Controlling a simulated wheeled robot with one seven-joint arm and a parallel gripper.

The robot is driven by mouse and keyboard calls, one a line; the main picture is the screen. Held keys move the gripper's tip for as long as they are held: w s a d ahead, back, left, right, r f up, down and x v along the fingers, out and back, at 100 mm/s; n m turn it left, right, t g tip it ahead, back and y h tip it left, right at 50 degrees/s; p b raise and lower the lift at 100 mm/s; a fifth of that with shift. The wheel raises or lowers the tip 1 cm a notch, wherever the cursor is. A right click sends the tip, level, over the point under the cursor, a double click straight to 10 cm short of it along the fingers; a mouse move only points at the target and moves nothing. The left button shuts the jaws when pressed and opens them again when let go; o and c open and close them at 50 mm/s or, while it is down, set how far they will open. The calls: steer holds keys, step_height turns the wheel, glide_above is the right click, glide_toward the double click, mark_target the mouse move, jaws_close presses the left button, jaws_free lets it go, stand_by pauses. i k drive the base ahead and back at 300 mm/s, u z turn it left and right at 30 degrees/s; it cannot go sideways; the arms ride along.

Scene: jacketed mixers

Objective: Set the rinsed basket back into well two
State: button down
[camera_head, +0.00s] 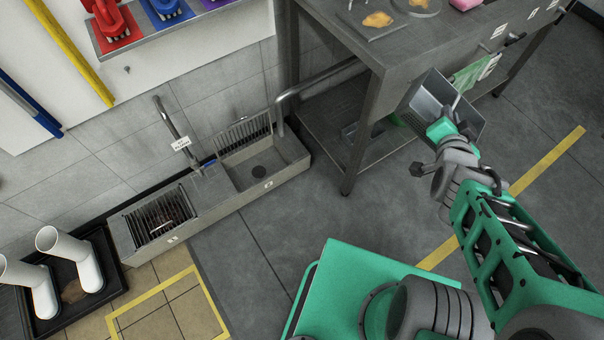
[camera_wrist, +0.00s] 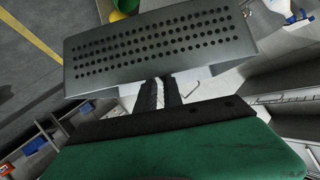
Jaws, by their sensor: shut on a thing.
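My gripper (camera_head: 446,128) is shut on the grey metal basket (camera_head: 427,92), out to the right beside the steel bench. The basket is tilted, with its open side partly showing. In the wrist view the basket (camera_wrist: 160,46) shows a face with rows of round holes, and my dark fingers (camera_wrist: 158,94) meet its near edge. The steel trough by the wall has two wells. The right well (camera_head: 282,158) is empty, with a round drain and a raised grate (camera_head: 243,134) behind it. The left well (camera_head: 128,245) is under a lowered grate (camera_head: 158,214), with something dark below. Their labels are too small to read.
A faucet (camera_head: 176,133) with a tag stands behind the trough. The steel bench (camera_head: 384,62) has a leg and lower shelf between the trough and my gripper. A black tray (camera_head: 105,291) with white boots stands at left. Grey floor in front of the trough is clear.

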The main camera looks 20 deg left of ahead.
mark_target(259, 171)
steer(key=u, duration=2.35)
steer(key=i, duration=1)
